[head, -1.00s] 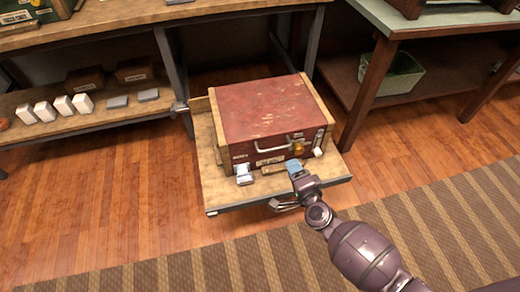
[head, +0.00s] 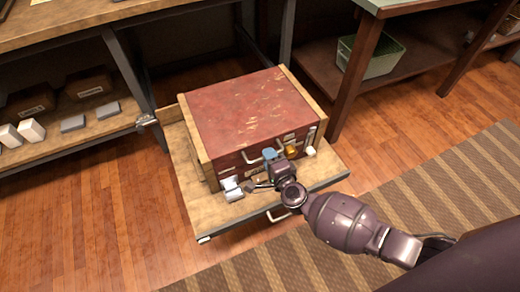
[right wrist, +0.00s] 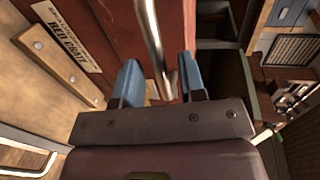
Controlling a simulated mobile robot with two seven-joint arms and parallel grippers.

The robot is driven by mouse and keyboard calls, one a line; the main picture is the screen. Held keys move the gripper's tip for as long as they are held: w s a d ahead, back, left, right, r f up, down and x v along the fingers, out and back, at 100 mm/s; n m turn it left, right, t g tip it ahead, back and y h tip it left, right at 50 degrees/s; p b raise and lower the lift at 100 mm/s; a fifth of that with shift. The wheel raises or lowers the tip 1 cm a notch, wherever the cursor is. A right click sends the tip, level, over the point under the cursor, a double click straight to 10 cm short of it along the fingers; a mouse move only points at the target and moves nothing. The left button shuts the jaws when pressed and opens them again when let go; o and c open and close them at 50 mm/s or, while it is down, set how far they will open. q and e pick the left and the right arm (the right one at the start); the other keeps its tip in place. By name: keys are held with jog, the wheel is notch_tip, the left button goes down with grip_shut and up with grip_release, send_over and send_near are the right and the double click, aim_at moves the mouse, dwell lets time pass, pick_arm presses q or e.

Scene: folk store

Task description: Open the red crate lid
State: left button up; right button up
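The red crate (head: 240,120) with its red lid (head: 245,105) sits shut on a pulled-out wooden drawer or tray (head: 215,215). A metal handle (head: 252,159) is on its front face and also shows in the right wrist view (right wrist: 153,35). My right gripper (head: 270,155) is at the front of the crate, by the handle. In the right wrist view its blue fingertips (right wrist: 157,82) are apart, with the handle bar between them. I cannot tell whether either finger touches the bar. My left gripper is not in view.
A small white-and-grey item (head: 230,187) lies on the tray left of my right gripper. A shelf with boxes (head: 88,85) stands at the left. A green bin (head: 370,55) is under the table at the back right. A striped rug (head: 440,190) covers the right floor.

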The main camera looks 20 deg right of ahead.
jog(key=shift+w+f, duration=0.1)
jog(key=shift+w, duration=0.6)
grip_shut()
